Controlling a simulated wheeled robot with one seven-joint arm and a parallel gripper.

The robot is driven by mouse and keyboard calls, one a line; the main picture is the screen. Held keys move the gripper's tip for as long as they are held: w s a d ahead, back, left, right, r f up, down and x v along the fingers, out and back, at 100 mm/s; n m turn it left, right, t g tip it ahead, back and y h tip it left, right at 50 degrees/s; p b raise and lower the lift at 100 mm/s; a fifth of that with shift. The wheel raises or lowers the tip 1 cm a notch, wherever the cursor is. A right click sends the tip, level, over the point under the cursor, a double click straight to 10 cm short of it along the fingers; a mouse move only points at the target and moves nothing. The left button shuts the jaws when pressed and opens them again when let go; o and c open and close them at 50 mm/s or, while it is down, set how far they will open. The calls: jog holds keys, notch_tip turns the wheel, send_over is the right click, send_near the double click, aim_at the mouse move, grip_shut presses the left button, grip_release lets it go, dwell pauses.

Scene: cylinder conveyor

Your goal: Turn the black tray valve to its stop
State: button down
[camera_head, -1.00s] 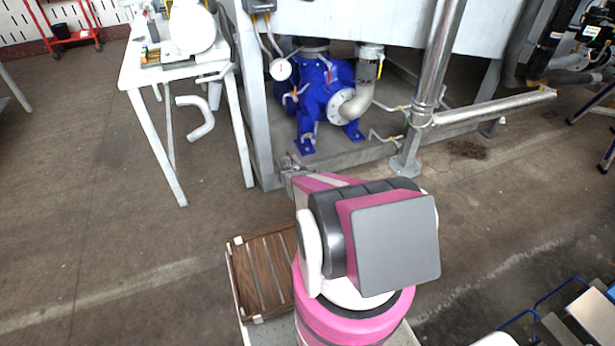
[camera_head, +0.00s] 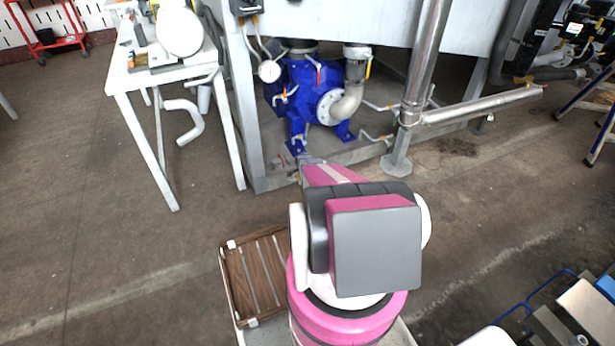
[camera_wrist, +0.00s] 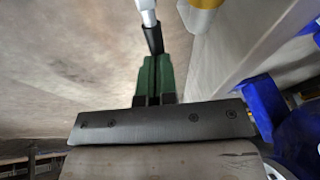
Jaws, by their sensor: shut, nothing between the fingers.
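In the wrist view, a lever with a black grip (camera_wrist: 154,38) on a pale metal rod reaches down from the top edge. It looks like the black tray valve's handle; its pivot is out of view. My gripper (camera_wrist: 155,60) has green fingers, shut together and empty. The fingertips are right at the lower end of the black grip; I cannot tell whether they touch it. In the head view my gripper (camera_head: 308,162) is small and partly hidden by my arm, at the front edge of the grey pump tray (camera_head: 345,158). The black valve cannot be made out there.
A blue pump (camera_head: 308,95) with pipes stands on the tray, beneath a large grey tank (camera_head: 330,20). A metal post (camera_head: 402,140) stands to the right. A white table (camera_head: 150,75) is at the left. Open floor lies in front.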

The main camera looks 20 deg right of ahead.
jog(key=shift+d+f+y, duration=0.15)
jog(key=shift+f+y, duration=0.1)
jog(key=shift+y, duration=0.15)
jog(key=shift+d+f, duration=0.4)
jog(key=shift+f, duration=0.15)
jog(key=shift+d+f, duration=0.2)
jog(key=shift+f, duration=0.15)
jog(key=shift+s+r, duration=0.1)
jog(key=shift+r, duration=0.4)
jog(key=d+r+v, duration=0.1)
jog(key=d+v, duration=0.2)
jog(key=v, duration=1.1)
jog(key=s+a+r+n+g+y, duration=0.2)
jog(key=s+a+r+n, duration=1.5)
jog(key=s+a+r, duration=1.3)
jog(key=shift+s+a+r+y, duration=0.15)
jog(key=shift+a+r+y, duration=0.15)
jog(key=shift+a+r, duration=0.8)
